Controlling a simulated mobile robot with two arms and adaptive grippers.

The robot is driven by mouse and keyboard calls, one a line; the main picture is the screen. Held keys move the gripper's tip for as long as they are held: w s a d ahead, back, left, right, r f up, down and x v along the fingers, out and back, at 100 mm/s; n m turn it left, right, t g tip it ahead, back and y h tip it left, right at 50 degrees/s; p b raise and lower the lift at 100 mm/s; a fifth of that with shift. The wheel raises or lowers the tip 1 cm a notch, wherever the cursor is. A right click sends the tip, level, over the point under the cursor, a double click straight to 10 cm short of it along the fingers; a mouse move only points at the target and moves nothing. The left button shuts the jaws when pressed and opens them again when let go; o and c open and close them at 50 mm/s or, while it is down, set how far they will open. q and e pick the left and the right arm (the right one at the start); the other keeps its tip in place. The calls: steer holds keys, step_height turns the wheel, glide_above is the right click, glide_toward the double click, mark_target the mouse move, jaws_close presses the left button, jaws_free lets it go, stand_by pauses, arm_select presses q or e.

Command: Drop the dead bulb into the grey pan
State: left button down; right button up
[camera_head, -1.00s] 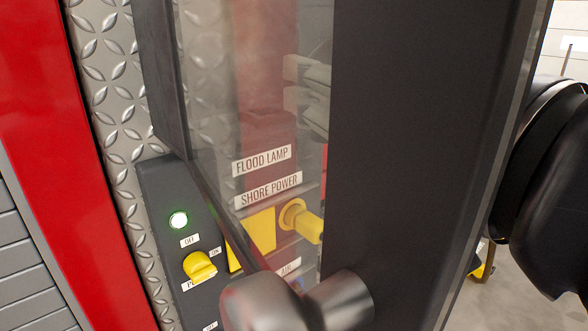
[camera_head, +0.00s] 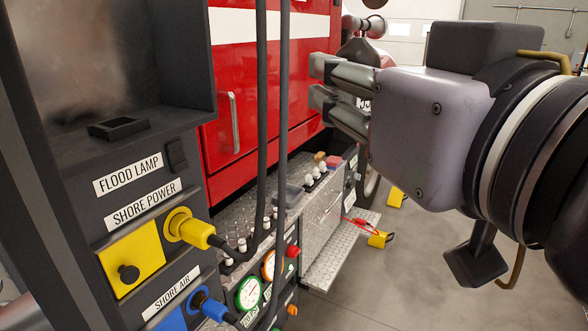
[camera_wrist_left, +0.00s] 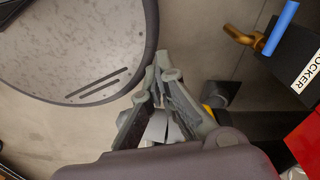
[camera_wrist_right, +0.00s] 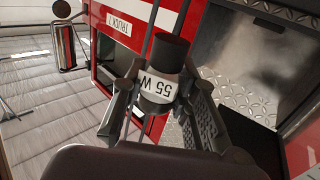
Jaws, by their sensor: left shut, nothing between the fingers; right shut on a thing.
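My right gripper (camera_head: 320,82) reaches in from the right in the head view, in front of the red truck. In the right wrist view it is shut on a bulb (camera_wrist_right: 165,75) with a dark body and a white "55 W" band, held clear of any surface. A small grey container (camera_head: 290,196) sits on the tread-plate bumper and may be the grey pan; its inside is hard to make out. My left gripper (camera_wrist_left: 165,75) is shut and empty in the left wrist view, and it is not seen in the head view.
A dark panel labelled FLOOD LAMP (camera_head: 128,173) stands at left, with an open housing above it. A yellow shore power plug (camera_head: 190,230) sticks out below. Dark vertical hoses (camera_head: 281,100) stand before the bumper. Gauges (camera_head: 249,292) line its front. Open floor lies at right.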

arm_select(q)
steer(key=shift+s+a+f, duration=0.1)
steer(key=shift+s+a, duration=0.05)
steer(key=shift+s, duration=0.8)
